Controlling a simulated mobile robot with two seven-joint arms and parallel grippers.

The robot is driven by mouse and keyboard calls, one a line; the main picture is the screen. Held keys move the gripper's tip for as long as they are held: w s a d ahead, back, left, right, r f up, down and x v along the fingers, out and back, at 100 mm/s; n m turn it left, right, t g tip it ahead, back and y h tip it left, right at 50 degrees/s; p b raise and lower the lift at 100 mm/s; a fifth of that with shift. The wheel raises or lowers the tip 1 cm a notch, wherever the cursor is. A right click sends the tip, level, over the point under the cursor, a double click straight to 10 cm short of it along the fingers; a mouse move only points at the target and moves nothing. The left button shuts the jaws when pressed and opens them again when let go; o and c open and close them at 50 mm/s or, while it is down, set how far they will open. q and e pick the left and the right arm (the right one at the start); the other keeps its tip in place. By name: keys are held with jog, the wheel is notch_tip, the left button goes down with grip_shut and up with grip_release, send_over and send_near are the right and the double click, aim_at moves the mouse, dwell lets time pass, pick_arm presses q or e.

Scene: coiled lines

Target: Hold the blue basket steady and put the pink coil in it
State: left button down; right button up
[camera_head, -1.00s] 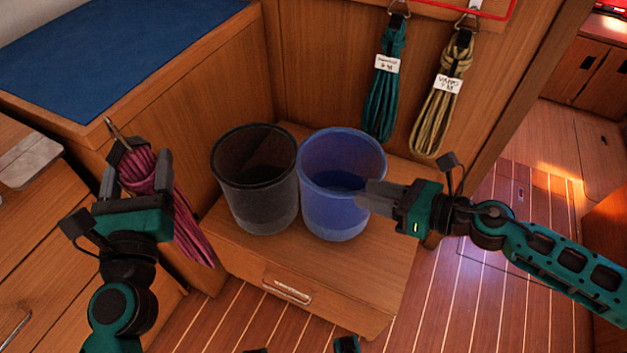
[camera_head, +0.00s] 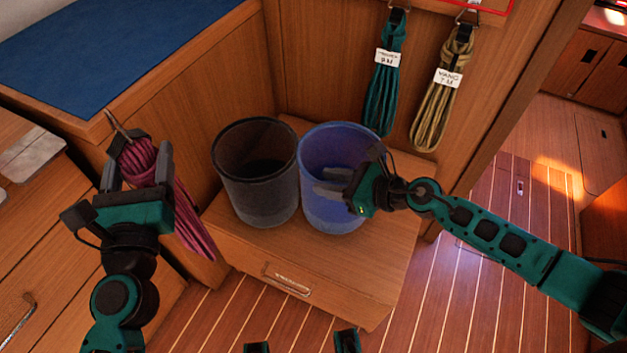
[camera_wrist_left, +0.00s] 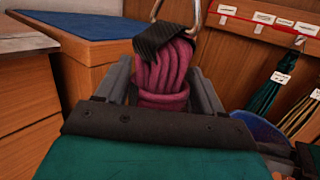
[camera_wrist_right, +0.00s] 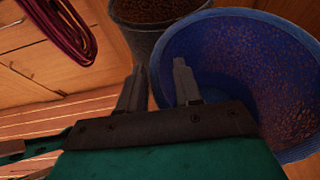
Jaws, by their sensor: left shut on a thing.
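The pink coil (camera_head: 190,222) hangs from a metal hook at the left, bound by a dark strap near its top. My left gripper (camera_head: 140,180) is shut on the coil's upper part. The left wrist view shows the pink strands (camera_wrist_left: 165,75) between its fingers, under the strap. The blue basket (camera_head: 330,212) stands upright on the wooden step. My right gripper (camera_head: 330,182) is open at the basket's near rim. In the right wrist view, one finger is over the blue basket's (camera_wrist_right: 240,60) inside and the other is outside; I cannot tell whether they touch it.
A black basket (camera_head: 257,190) stands close to the left of the blue one. A teal coil (camera_head: 383,95) and a tan coil (camera_head: 442,105) hang on the wall behind. The wooden step (camera_head: 330,270) has bare space in front of the baskets.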

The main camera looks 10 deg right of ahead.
jog(key=shift+w+a+f, duration=0.15)
jog(key=shift+w+a, duration=0.15)
jog(key=shift+a, duration=0.1)
grip_shut()
dwell(1.7)
